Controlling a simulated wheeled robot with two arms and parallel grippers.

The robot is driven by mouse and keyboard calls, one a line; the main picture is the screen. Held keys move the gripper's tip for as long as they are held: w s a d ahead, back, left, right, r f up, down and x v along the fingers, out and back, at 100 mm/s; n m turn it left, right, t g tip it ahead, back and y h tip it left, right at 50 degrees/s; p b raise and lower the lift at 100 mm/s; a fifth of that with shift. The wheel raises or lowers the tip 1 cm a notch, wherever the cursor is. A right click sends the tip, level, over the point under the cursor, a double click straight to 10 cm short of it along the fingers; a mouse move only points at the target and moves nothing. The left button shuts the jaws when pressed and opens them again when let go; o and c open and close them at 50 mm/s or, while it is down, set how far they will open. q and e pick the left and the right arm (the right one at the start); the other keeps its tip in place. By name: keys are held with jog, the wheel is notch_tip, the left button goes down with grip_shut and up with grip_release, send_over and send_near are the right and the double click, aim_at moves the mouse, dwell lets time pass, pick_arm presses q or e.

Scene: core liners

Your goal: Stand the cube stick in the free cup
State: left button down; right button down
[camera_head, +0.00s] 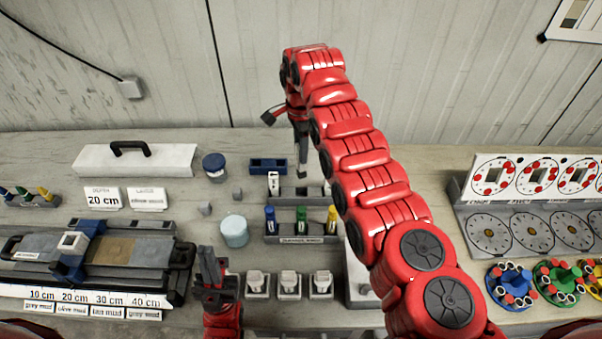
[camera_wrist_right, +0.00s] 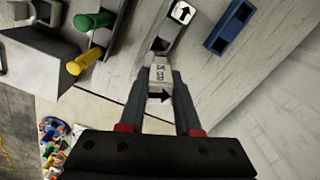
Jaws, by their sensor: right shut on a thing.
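My right gripper (camera_wrist_right: 160,82) is shut on a pale grey block (camera_wrist_right: 160,70) with dark lettering and a black arrow, seen in the right wrist view. I cannot tell for sure that this is the cube stick. In the head view this gripper (camera_head: 301,172) points down at the right part of a grey slotted tray (camera_head: 316,191). A white piece with an arrow (camera_head: 273,182) stands in the tray's left part, and it also shows in the right wrist view (camera_wrist_right: 181,13). My left gripper (camera_head: 213,267) is open and empty at the front. I cannot tell which cup is free.
A rack (camera_head: 300,239) with blue, green and yellow sticks stands just in front of the tray. A blue holder (camera_head: 268,166) lies behind it. A pale blue tub (camera_head: 234,231), small grey cubes (camera_head: 205,208) and white pieces on bases (camera_head: 290,284) stand nearby.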

aim_at(301, 170)
notch_tip(301, 170, down, 5)
jog(key=shift+r+p, duration=0.1)
jog(key=shift+p, duration=1)
notch_tip(301, 170, down, 3)
jog(key=shift+r+b, duration=0.15)
jog(key=shift+b, duration=0.4)
jog(key=shift+w, duration=0.15)
jog(key=shift+f, duration=0.2)
jog(key=shift+f, duration=0.15)
jog(key=c, duration=0.6)
grip_release()
